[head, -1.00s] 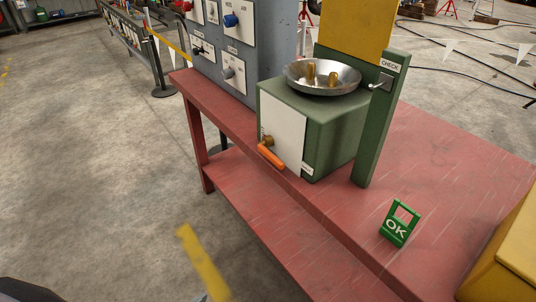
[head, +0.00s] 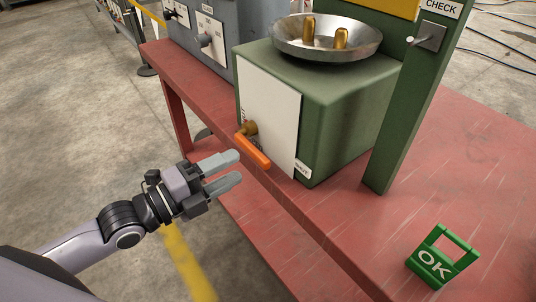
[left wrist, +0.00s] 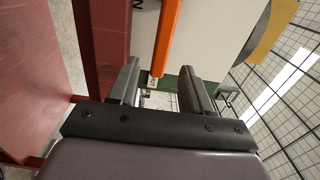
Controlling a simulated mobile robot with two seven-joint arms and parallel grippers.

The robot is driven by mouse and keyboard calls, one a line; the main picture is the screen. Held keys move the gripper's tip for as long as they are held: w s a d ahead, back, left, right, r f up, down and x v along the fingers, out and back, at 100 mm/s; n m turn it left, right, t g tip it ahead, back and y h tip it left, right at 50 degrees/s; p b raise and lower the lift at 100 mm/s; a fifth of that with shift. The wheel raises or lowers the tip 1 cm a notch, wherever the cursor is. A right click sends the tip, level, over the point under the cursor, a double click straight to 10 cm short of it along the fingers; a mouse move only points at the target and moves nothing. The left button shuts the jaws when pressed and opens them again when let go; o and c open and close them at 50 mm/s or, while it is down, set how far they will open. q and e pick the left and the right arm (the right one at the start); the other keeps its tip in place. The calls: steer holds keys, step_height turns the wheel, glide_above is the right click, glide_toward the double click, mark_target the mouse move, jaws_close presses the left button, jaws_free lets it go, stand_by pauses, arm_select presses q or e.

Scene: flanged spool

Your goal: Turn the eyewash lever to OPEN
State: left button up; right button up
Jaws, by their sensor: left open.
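The orange eyewash lever (head: 253,150) sits on a brass valve (head: 250,128) on the white front panel (head: 268,108) of a green box. The lever slants down to the right, toward a small label (head: 303,169) at the panel's lower right corner. Another label beside the valve is partly hidden. My left gripper (head: 232,170) is open and empty, just left of and below the lever, apart from it in the head view. In the left wrist view the lever (left wrist: 167,38) shows beyond and between the open fingers (left wrist: 158,85). My right gripper is not in view.
The green box (head: 335,120) stands on a red bench (head: 330,215) and carries a steel bowl (head: 300,48) with two brass nozzles. A green post (head: 410,110) with a CHECK label stands at right. A green OK stand (head: 432,262) is on the bench. A grey panel (head: 235,35) stands behind.

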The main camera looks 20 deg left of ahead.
mark_target(253, 157)
arm_select(q)
steer(key=shift+w+d+r, duration=0.15)
steer(key=shift+w+d, duration=0.2)
steer(key=shift+w, duration=0.1)
steer(key=shift+x, duration=2.9)
jaws_close()
